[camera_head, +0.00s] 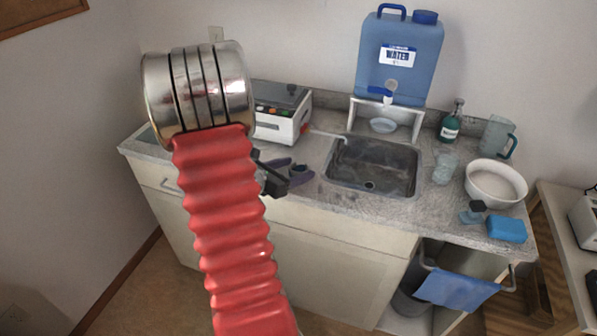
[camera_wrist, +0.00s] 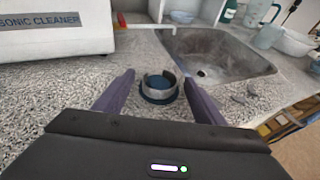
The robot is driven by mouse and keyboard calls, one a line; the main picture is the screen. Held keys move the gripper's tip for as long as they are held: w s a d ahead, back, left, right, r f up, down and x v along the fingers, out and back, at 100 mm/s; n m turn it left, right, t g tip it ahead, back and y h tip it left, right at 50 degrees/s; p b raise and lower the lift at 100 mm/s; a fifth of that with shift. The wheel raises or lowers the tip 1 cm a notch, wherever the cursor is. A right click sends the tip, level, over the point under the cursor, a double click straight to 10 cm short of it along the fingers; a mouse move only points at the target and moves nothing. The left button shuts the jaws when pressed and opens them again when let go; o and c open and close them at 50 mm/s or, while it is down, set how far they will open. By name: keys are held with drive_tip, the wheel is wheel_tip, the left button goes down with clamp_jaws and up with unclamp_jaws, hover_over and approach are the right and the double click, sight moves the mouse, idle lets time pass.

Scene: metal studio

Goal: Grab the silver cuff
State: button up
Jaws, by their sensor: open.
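The silver cuff (camera_wrist: 172,80), an open ring with a dark blue inside, lies on the speckled countertop in the wrist view. My gripper (camera_wrist: 159,77) is open, with one purple finger on each side of the cuff and visible gaps between. In the head view the cuff (camera_head: 299,168) is small and dark, close to the fingers of my gripper (camera_head: 290,172), beside the sink. I cannot tell how high the fingers are above the counter.
A sink (camera_head: 375,165) lies just right of the cuff. A sonic cleaner (camera_head: 279,115) stands behind and left. A blue water jug (camera_head: 400,55), a green bottle (camera_head: 451,125), a pitcher (camera_head: 494,137), a white bowl (camera_head: 495,185) and a blue sponge (camera_head: 507,229) stand farther right.

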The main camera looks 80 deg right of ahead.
idle(0.3)
drive_tip(key=c, duration=1.1)
drive_tip(key=shift+r, duration=0.1)
drive_tip(key=shift+r, duration=4.95)
